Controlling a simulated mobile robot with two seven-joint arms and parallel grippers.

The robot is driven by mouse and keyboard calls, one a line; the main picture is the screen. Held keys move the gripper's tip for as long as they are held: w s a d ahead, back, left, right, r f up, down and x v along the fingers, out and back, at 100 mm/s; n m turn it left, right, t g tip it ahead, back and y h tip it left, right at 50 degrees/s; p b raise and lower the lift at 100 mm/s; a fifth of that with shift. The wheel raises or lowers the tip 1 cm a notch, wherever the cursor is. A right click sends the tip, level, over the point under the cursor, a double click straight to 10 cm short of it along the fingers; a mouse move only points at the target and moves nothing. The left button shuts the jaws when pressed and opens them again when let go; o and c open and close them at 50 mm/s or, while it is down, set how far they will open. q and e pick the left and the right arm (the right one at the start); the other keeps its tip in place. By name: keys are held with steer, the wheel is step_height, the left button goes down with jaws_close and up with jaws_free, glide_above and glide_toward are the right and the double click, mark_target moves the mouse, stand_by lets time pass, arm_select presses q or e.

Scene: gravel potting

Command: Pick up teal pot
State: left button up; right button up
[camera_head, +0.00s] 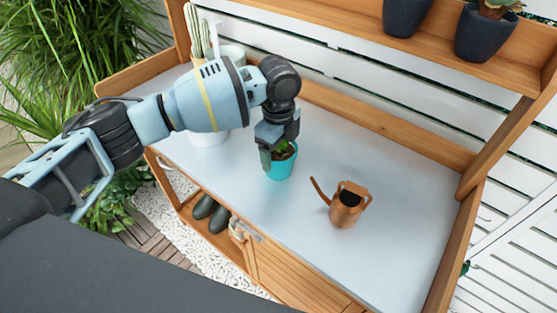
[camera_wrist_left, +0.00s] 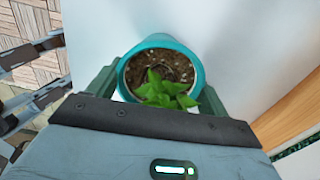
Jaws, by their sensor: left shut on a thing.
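The teal pot (camera_head: 281,170) holds soil and a small green plant (camera_head: 284,148). In the head view it is near the middle of the white tabletop (camera_head: 395,225), upright or nearly so. My left gripper (camera_head: 278,152) comes down over it from above and is shut on it. In the left wrist view the teal pot (camera_wrist_left: 163,44) sits between the two green fingers, with dark soil and a leafy plant inside. I cannot tell whether the pot's base touches the table. My right gripper is not in view.
A copper watering can (camera_head: 347,205) stands to the right of the pot. Dark pots (camera_head: 487,36) sit on the upper shelf. The right part of the tabletop is clear.

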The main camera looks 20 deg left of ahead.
arm_select(q)
steer(key=shift+r, duration=0.1)
steer(key=shift+r, duration=1.55)
steer(key=shift+s+a+r, duration=0.1)
steer(key=shift+s+r, duration=0.1)
steer(key=shift+s+a+r+p, duration=0.25)
steer(key=shift+s+a, duration=0.9)
steer(key=shift+s, duration=1.15)
steer(key=shift+s+a+r+p, duration=0.25)
steer(key=shift+s+a, duration=0.95)
steer(key=shift+s, duration=1.15)
steer(key=shift+s+a+r+p, duration=0.25)
steer(key=shift+s+a, duration=0.9)
steer(key=shift+s, duration=1.15)
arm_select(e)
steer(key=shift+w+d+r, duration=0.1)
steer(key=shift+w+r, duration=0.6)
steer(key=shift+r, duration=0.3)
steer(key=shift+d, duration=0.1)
arm_select(q)
steer(key=n, duration=0.7)
steer(key=s+d+n, duration=0.1)
steer(key=n, duration=0.6)
steer(key=s+n, duration=0.1)
steer(key=n, duration=0.6)
steer(key=shift+s+d+f, duration=0.2)
steer(key=shift+d+f, duration=0.05)
